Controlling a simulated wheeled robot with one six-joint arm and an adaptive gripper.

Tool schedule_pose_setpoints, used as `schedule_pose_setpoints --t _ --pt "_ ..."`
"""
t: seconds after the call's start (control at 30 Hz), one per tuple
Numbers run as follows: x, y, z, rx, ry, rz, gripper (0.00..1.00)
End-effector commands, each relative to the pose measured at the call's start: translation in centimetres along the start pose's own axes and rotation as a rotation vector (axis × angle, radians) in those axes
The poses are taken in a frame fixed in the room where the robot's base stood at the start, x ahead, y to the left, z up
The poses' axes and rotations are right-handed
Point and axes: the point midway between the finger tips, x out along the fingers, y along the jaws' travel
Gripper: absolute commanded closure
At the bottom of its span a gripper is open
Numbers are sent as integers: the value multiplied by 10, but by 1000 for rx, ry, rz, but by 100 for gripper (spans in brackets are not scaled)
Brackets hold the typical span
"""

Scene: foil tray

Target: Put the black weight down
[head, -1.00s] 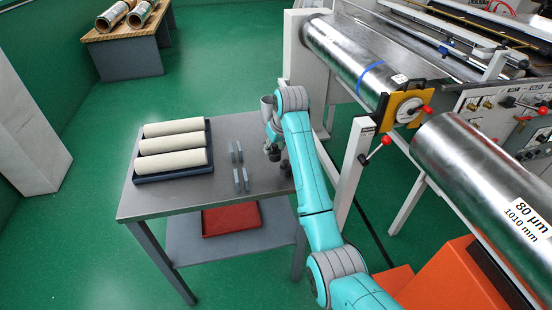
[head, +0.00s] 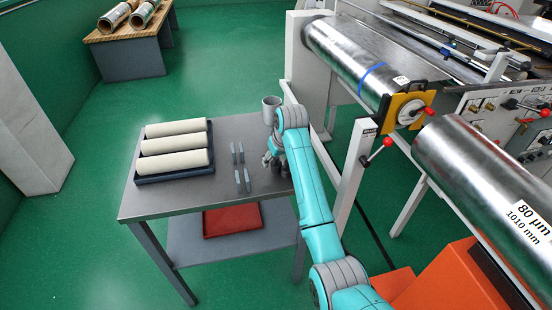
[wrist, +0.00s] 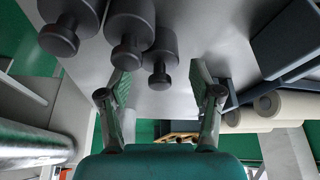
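Three black weights with round knobs show in the wrist view: one at the left (wrist: 72,22), one in the middle (wrist: 130,28) and a smaller one at the right (wrist: 162,48). They stand close together on the grey table (wrist: 215,30). My gripper (wrist: 160,78) is open, with its two fingers apart and nothing pinched. The smaller weight's knob appears in the gap between the fingertips, touching neither; I cannot tell its depth. In the head view my gripper (head: 268,160) is low over the table's right side, and the weights (head: 285,168) are mostly hidden by my arm.
A dark tray (head: 175,174) with three cream rolls (head: 174,143) is on the table's left. Several small grey upright plates (head: 241,180) stand between it and my gripper. A grey cup (head: 271,108) stands at the back right edge. A red tray (head: 232,220) lies on the lower shelf.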

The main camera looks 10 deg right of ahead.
Motion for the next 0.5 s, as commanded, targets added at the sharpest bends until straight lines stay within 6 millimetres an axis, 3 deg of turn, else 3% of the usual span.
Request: schedule_pose_setpoints --t 0.3,0.5 --pt "-3 0 -2 0 1 0 34" --pt "-28 0 -2 0 4 1 34"
